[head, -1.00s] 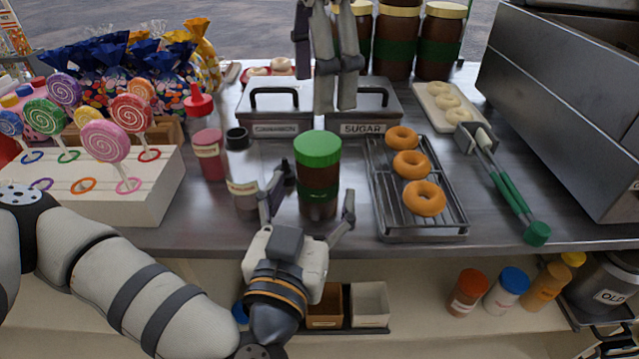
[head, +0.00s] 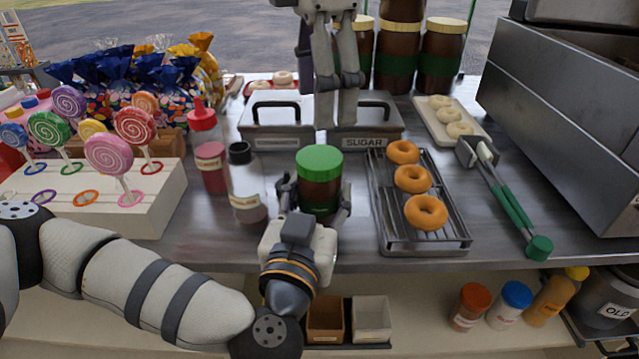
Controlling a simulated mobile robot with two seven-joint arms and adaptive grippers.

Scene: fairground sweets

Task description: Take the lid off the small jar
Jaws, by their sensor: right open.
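The small jar (head: 319,194) is brown with a green band and stands upright on the steel counter. Its green lid (head: 319,161) is on top. My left gripper (head: 315,205) reaches in from the front with one finger on each side of the jar's body, below the lid, and looks shut on it. The exact contact is partly hidden. My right gripper (head: 338,112) hangs down from above, behind and above the lid. It is open and empty, its two fingers apart and clear of the lid.
A rack of orange doughnuts (head: 421,242) stands close right of the jar. A dark-capped bottle (head: 245,187) and a red squeeze bottle (head: 211,163) stand left. Lidded bins (head: 277,133) are behind. A lollipop stand (head: 152,205) is at far left, tongs (head: 509,205) at right.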

